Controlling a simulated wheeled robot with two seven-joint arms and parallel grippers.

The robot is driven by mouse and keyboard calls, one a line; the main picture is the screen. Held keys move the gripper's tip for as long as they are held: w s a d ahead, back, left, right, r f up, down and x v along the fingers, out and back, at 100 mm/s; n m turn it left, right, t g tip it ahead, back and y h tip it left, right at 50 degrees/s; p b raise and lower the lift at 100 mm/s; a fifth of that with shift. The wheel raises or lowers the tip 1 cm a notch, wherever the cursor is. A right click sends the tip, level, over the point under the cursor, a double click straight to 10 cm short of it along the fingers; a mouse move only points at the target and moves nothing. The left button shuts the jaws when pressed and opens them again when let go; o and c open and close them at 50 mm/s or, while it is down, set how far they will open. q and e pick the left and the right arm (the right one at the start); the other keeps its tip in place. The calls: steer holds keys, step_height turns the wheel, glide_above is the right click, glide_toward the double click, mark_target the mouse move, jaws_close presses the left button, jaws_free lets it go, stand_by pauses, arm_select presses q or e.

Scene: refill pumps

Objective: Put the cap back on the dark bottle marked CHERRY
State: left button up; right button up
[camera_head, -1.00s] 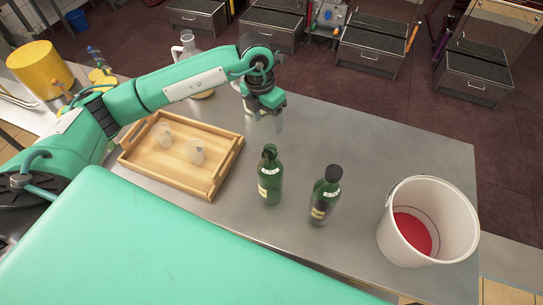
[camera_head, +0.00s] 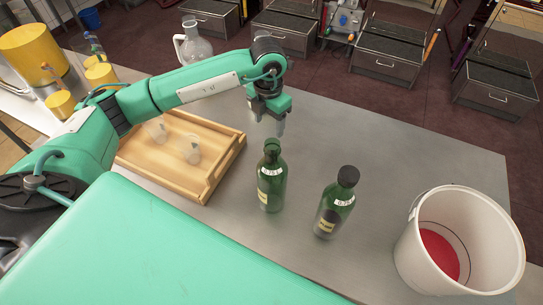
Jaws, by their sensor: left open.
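Two dark green bottles stand upright on the metal table. The left bottle (camera_head: 271,184) has a green top; whether that is a cap or an open neck is hard to tell. The right bottle (camera_head: 335,207) wears a black cap (camera_head: 348,176). Their labels are too small to read, so I cannot tell which is marked CHERRY. I see no loose cap lying on the table. My left gripper (camera_head: 280,128) points down, open, with nothing seen between its fingers. It appears just behind and above the left bottle's top, apart from it. My right gripper is out of view.
A wooden tray (camera_head: 212,184) with two small clear vessels (camera_head: 190,148) lies left of the bottles, partly behind my arm. A white bucket (camera_head: 410,250) with red contents stands at right. A glass jug (camera_head: 194,45) stands behind my arm. The table's back right is clear.

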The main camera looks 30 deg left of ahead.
arm_select(q)
step_height(320, 180, down, 8)
steer(key=shift+r+p, duration=0.2)
steer(key=shift+p, duration=0.75)
steer(key=shift+f, duration=0.55)
steer(key=shift+d+f+p, duration=0.1)
steer(key=shift+f+p, duration=0.4)
steer(key=shift+p, duration=0.05)
step_height(320, 180, down, 4)
steer(key=shift+w+d+r+p, duration=0.1)
steer(key=shift+w+r+p, duration=0.1)
steer(key=shift+p, duration=0.45)
steer(key=shift+f, duration=0.3)
steer(key=shift+c, duration=0.2)
